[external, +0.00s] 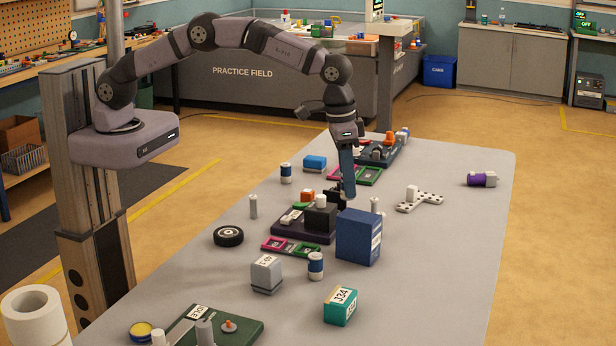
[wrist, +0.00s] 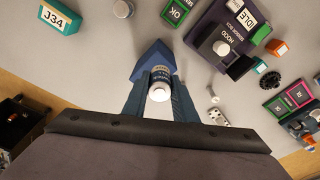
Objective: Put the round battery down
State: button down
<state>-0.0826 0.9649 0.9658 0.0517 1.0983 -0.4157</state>
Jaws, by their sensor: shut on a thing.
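My gripper (wrist: 161,95) is shut on a round battery (wrist: 159,92) with a white end and a darker label, seen end-on between the blue fingers in the wrist view. In the external view my gripper (external: 348,192) hangs over the table, behind the tall blue box (external: 357,238); the held battery is hard to make out there. The blue box (wrist: 153,56) shows just beyond the fingertips in the wrist view. I cannot tell whether the battery touches anything below it.
A teal J34 box (external: 340,306) lies nearer.

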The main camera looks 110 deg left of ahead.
jog(key=shift+f+p, duration=0.6)
jog(key=shift+f, duration=1.2)
jog(key=shift+f, duration=0.15)
jog(key=c, duration=1.4)
grip_release()
jog(key=shift+c, duration=0.2)
jog(key=r+b, duration=0.1)
jog(key=r, duration=0.3)
jog(key=r+b, duration=0.1)
jog(key=r, duration=0.2)
jog(key=s+r, duration=0.1)
jog(key=r, duration=0.3)
jog(key=shift+s+d+r+b, duration=0.1)
jog(key=shift+d+r+b, duration=0.2)
jog(key=shift+b, duration=0.1)
jog(key=shift+r, duration=0.35)
jog(key=shift+s, duration=0.1)
